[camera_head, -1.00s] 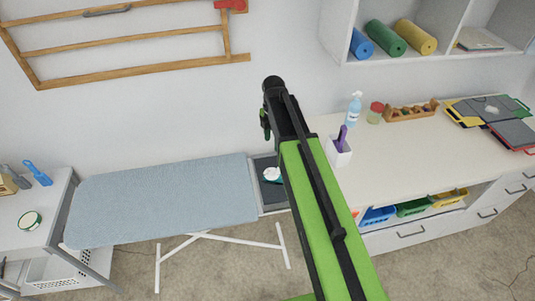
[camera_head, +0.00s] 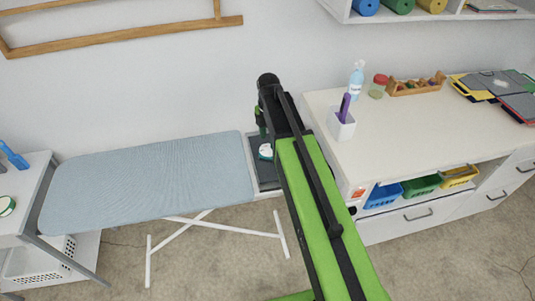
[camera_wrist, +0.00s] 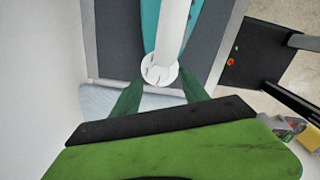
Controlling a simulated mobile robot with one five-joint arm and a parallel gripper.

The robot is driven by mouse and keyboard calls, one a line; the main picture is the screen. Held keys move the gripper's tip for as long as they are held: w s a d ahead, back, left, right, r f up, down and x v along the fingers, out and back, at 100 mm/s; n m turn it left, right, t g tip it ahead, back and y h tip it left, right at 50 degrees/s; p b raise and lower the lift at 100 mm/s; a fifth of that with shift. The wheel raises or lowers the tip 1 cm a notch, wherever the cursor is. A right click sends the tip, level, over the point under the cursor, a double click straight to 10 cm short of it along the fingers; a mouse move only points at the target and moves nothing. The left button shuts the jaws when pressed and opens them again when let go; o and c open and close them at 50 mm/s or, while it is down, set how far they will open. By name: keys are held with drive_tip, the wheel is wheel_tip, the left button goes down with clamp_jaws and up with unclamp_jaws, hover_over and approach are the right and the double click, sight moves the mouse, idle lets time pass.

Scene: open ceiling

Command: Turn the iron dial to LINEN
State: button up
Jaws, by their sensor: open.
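The iron stands on the dark grey rest at the right end of the ironing board; only its white and teal top (camera_head: 265,151) shows in the head view, partly behind my arm. In the wrist view, its teal body (camera_wrist: 150,35) and white handle (camera_wrist: 174,25) are seen close up. The round white dial (camera_wrist: 160,69) has small dark marks too small to read, so its setting cannot be told. My gripper (camera_wrist: 160,88) is open; its two green fingers lie on either side below the dial, apart from it. In the head view my gripper (camera_head: 261,122) is above the iron.
The blue ironing board (camera_head: 150,180) stretches left. A white counter (camera_head: 410,125) stands right, with a white cup (camera_head: 341,124) and a spray bottle (camera_head: 356,80) near its left end. The wall is close behind. Wooden rails (camera_head: 120,38) hang on it.

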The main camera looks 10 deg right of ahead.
sight(268, 146)
wheel_tip(268, 146, down, 4)
drive_tip(key=shift+r+b, duration=0.15)
drive_tip(key=shift+b, duration=0.9)
drive_tip(key=shift+r, duration=0.1)
drive_tip(key=shift+c, duration=0.2)
clamp_jaws()
